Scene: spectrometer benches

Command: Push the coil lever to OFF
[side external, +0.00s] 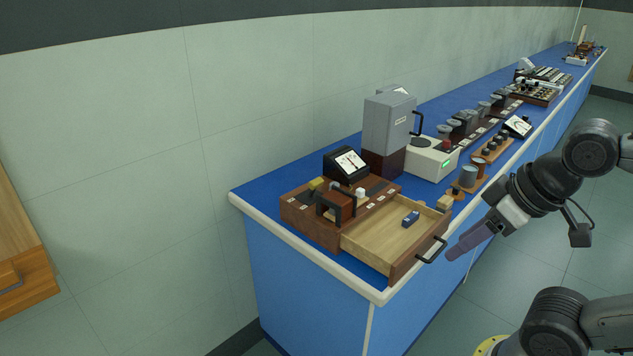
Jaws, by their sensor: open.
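A brown wooden instrument box (314,228) stands at the near end of the blue bench. On its top are a dark arched part with a brown core (336,206) that looks like a coil, a white knob (361,193) and a yellow block (317,184). Small white labels lie around them, too small to read. I cannot tell which part is the coil lever or where it points.
The box's drawer (375,255) is pulled out, with a black handle (431,250) near my gripper and a small blue block (410,218) inside. A black meter (346,164) and a grey housing (388,124) stand behind. Several instruments line the bench to the right.

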